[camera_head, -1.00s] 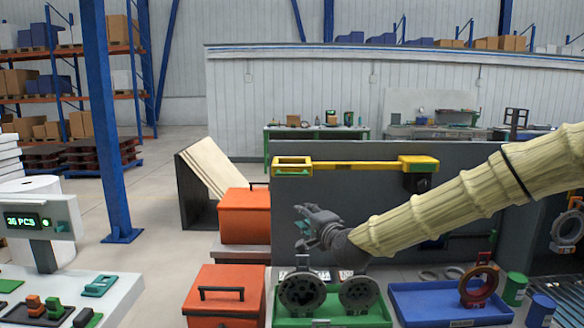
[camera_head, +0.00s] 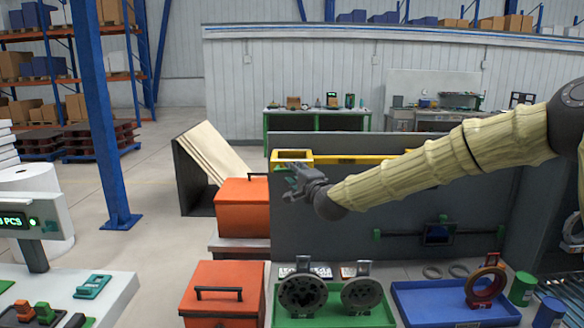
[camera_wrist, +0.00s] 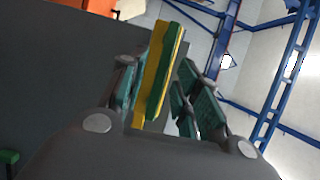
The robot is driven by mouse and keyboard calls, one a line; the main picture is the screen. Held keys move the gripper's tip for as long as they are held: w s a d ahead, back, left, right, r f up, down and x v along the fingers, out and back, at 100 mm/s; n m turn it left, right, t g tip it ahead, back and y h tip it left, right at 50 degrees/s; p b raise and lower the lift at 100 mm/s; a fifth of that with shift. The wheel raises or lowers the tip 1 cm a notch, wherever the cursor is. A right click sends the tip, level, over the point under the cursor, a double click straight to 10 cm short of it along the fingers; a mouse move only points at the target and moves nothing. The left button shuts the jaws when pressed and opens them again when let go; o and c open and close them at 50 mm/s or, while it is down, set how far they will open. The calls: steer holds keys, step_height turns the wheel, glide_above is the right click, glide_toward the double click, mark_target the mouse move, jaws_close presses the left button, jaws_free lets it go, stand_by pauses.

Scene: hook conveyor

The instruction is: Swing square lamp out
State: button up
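A yellow arm with a square frame (camera_head: 293,155) at its left end runs along the top of the grey panel; I take this frame to be the square lamp. My gripper (camera_head: 292,180) is just below and in front of the frame, and my forearm hides the arm's right part. In the wrist view, the fingers of my gripper (camera_wrist: 160,72) are spread apart. A yellow and green edge of the frame (camera_wrist: 158,80) shows between them. I cannot tell whether the fingers touch it.
The grey panel (camera_head: 400,185) stands behind my gripper. Below are a green tray (camera_head: 335,322) with round parts, a blue tray (camera_head: 420,300) and orange boxes (camera_head: 222,290).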

steer(key=shift+w+a+f, duration=0.15)
steer(key=shift+w+f, duration=0.05)
steer(key=shift+w, duration=0.4)
steer(key=shift+w+a+f, duration=0.1)
steer(key=shift+w+f, duration=0.05)
steer(key=shift+w, duration=0.4)
steer(key=shift+w+r, duration=0.1)
steer(key=shift+w, duration=0.1)
steer(key=shift+a+r+p, duration=0.1)
steer(key=shift+a+p, duration=0.1)
steer(key=shift+p, duration=0.1)
steer(key=shift+s+d+r, duration=0.1)
steer(key=shift+s+r, duration=0.1)
steer(key=shift+s, duration=0.1)
jaws_close()
